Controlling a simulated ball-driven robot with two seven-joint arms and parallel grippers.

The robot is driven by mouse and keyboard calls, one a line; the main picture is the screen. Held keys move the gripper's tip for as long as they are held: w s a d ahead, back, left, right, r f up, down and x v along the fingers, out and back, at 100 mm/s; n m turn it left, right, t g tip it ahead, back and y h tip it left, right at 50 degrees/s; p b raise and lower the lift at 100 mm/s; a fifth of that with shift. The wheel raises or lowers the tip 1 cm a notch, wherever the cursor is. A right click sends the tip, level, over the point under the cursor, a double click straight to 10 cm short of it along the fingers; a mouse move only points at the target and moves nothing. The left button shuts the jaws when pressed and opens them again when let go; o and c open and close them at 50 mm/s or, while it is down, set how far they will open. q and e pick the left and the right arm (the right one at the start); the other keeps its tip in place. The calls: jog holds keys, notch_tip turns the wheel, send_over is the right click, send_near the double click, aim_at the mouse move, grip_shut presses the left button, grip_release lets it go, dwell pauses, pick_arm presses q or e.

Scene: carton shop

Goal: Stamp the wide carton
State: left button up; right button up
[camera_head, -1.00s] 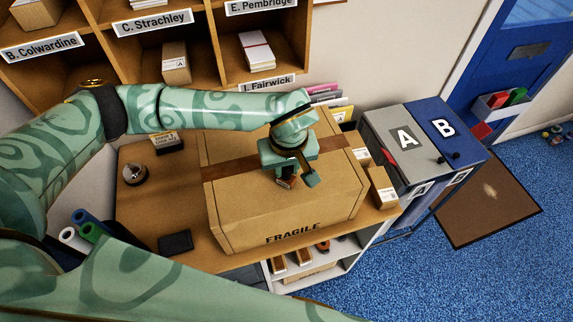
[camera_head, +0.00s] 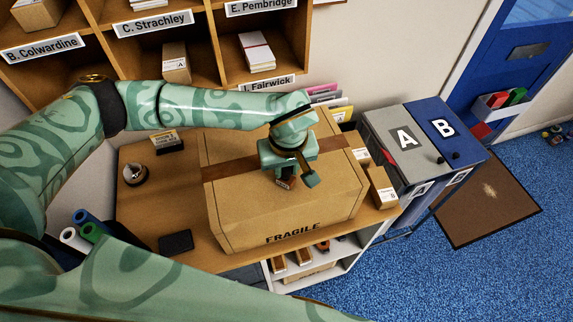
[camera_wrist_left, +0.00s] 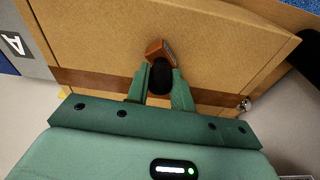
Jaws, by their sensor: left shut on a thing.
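The wide carton (camera_head: 262,215) is a large brown box with a darker tape strip across its top and FRAGILE printed on its front. It sits on the wooden table and also fills much of the left wrist view (camera_wrist_left: 110,30). My left gripper (camera_head: 288,181) is over the carton's top, shut on a stamp (camera_wrist_left: 158,50) with a dark handle and a reddish-brown block. The stamp is close to the carton's top; I cannot tell if it touches. A flat black pad (camera_head: 175,242) lies on the table left of the carton. My right gripper is not in view.
A tape roll (camera_head: 135,174) and a small box (camera_head: 166,142) lie on the table's left part. Small cartons (camera_head: 382,188) stand at its right edge. Bins A (camera_head: 396,140) and B (camera_head: 440,128) stand to the right. Labelled pigeonholes (camera_head: 200,40) are behind.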

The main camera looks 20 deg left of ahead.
pick_arm(q)
jog(key=shift+w+r+p, duration=0.1)
jog(key=shift+r+p, duration=2.1)
jog(key=shift+r, duration=1.25)
